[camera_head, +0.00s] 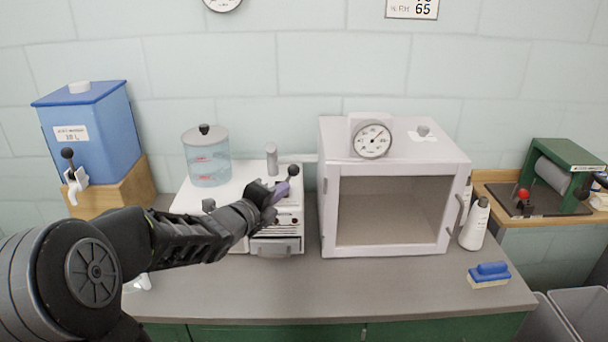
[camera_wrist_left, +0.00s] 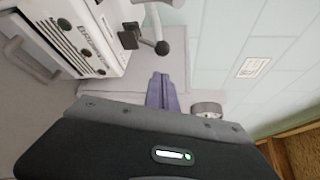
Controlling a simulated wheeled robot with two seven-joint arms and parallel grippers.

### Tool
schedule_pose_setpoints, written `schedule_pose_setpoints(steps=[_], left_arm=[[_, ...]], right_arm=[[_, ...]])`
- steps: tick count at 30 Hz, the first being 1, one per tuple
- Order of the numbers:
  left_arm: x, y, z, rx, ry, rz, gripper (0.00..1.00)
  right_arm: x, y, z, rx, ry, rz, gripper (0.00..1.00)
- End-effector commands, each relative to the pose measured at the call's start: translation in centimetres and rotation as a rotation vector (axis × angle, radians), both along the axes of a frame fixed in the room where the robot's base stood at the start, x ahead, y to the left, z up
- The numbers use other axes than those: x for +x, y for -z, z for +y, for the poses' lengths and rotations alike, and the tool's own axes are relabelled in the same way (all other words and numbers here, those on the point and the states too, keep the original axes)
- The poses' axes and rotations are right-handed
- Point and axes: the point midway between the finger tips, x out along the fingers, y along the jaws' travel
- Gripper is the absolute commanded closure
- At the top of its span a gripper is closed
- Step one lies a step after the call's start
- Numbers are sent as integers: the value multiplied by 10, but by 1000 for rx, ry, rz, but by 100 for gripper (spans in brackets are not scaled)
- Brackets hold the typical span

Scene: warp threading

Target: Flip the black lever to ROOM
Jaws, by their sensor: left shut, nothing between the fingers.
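The black lever (camera_head: 293,170) has a round ball knob and sits on the right side of the white machine (camera_head: 190,200). In the left wrist view, the lever (camera_wrist_left: 161,47) sticks out from a dark mount on the machine's side. No ROOM label is readable. My left gripper (camera_head: 281,190) reaches over the machine's front right corner, with its purple fingers shut and empty, just below the knob in the head view. In the left wrist view, the fingertips (camera_wrist_left: 161,78) are close to the knob, with a small visible gap. My right gripper is not in view.
A white open-fronted chamber (camera_head: 330,215) with a dial gauge (camera_head: 372,139) stands right of the lever, leaving a narrow gap. A clear water tank (camera_head: 207,160) sits on the machine. A blue tank (camera_head: 88,125) is left. The counter front (camera_head: 350,290) is clear left of the brush (camera_head: 489,274).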

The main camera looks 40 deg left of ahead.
Motion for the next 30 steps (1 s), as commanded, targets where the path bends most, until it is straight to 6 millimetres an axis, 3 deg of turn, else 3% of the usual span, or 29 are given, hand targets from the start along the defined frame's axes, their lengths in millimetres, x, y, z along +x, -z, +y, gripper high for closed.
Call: schedule_pose_setpoints(steps=[11, 24, 30], left_arm=[[13, 2, 2, -3, 0, 2, 100], [81, 12, 11, -2, 1, 1, 100], [97, 16, 14, -2, -1, 1, 100]], right_arm=[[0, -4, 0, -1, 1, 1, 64], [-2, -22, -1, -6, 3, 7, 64], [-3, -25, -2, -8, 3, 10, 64]])
